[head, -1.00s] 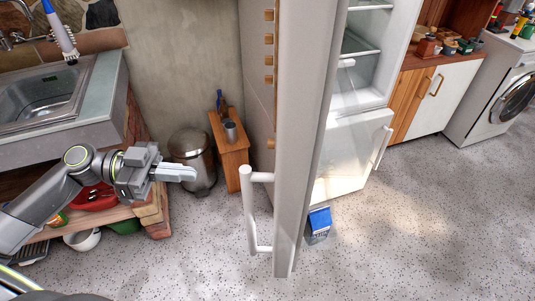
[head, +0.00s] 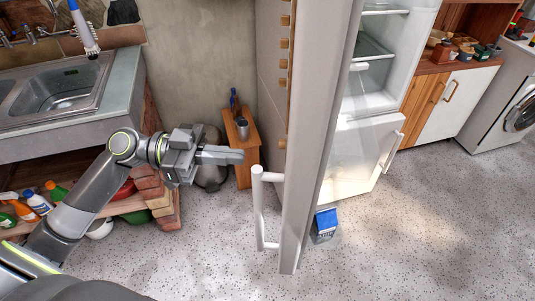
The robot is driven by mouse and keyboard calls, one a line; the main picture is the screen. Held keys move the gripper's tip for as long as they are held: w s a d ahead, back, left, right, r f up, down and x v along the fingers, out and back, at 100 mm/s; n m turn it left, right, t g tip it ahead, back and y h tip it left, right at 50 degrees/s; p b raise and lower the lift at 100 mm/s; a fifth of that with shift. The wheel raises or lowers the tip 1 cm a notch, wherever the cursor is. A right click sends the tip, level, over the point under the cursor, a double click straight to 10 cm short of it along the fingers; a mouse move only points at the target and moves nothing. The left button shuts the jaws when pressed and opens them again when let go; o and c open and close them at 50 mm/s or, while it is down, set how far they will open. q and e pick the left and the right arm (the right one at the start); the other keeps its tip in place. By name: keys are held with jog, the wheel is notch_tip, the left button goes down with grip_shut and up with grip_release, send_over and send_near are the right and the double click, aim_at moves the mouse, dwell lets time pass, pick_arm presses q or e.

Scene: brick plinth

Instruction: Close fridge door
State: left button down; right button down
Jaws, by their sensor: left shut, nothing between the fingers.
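The fridge door (head: 318,120) stands wide open and is seen nearly edge-on in the middle of the head view. Its white bar handle (head: 259,210) is on the left side of the door, low down. Behind and to the right is the open white fridge interior (head: 372,90) with shelves, and a lower white door (head: 362,155) with its own handle. My left gripper (head: 240,156) is shut and empty, pointing right, just left of and above the handle in the picture, apparently apart from it. My right gripper is not in view.
A small wooden stand (head: 243,150) and a metal bin (head: 212,176) are behind my left gripper. The sink counter (head: 110,105) is at left. The floor at right is clear.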

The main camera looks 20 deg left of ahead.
pick_arm(q)
jog(key=p+x, duration=0.3)
jog(key=x, duration=0.4)
dwell(0.3)
jog(key=shift+d, duration=0.15)
